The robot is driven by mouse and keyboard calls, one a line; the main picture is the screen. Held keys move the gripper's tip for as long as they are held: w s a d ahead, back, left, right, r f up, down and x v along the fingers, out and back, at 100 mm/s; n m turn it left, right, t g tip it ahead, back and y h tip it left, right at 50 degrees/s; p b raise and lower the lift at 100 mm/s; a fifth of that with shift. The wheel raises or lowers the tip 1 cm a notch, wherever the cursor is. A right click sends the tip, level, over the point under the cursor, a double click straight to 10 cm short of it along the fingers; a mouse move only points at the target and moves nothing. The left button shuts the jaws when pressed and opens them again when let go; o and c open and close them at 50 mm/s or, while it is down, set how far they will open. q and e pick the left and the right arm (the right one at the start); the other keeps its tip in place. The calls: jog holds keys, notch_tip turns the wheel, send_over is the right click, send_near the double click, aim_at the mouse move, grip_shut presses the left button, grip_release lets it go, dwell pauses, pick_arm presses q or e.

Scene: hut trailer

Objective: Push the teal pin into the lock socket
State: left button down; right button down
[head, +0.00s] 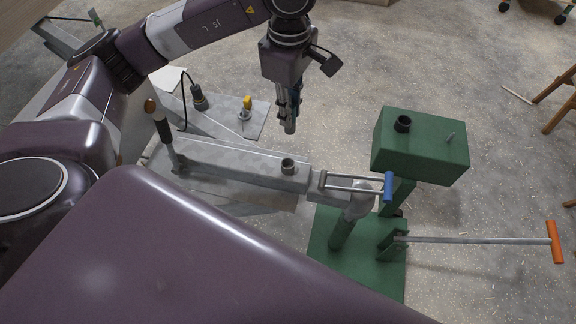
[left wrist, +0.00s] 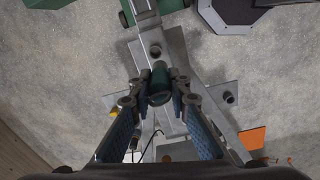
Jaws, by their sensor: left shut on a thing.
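The teal pin (left wrist: 160,82) is between the fingers of my left gripper (left wrist: 157,92) in the left wrist view. In the head view my left gripper (head: 289,128) points down, shut on it, in the air; the pin is hard to tell from the fingers there. A short round socket with a dark opening (head: 288,166) stands on the grey drawbar (head: 235,163); it also shows in the left wrist view (left wrist: 155,50), ahead of the pin. The pin is apart from this socket. My right gripper is not in view.
A green stand (head: 420,150) with a black ring (head: 403,123) is right of the drawbar. A blue-handled bar (head: 388,187) and an orange-handled rod (head: 556,242) stick out near it. A knobbed lever (head: 162,125) and a dark plug (head: 200,100) are at left.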

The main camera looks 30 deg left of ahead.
pick_arm(q)
jog(key=n, duration=0.2)
jog(key=w+n, duration=0.1)
jog(key=n, duration=0.1)
jog(key=shift+w+a+f, duration=0.1)
jog(key=shift+a, duration=0.25)
jog(key=a+n, duration=0.1)
jog(key=n, duration=0.3)
send_over(288, 166)
jog(key=f, duration=1.3)
jog(key=s+f, duration=0.1)
jog(key=f, duration=0.6)
jog(key=shift+d+f, duration=0.1)
jog(key=shift+d, duration=0.1)
jog(key=shift+f, duration=0.1)
jog(key=shift+f, duration=0.15)
jog(key=c, duration=1.8)
grip_release()
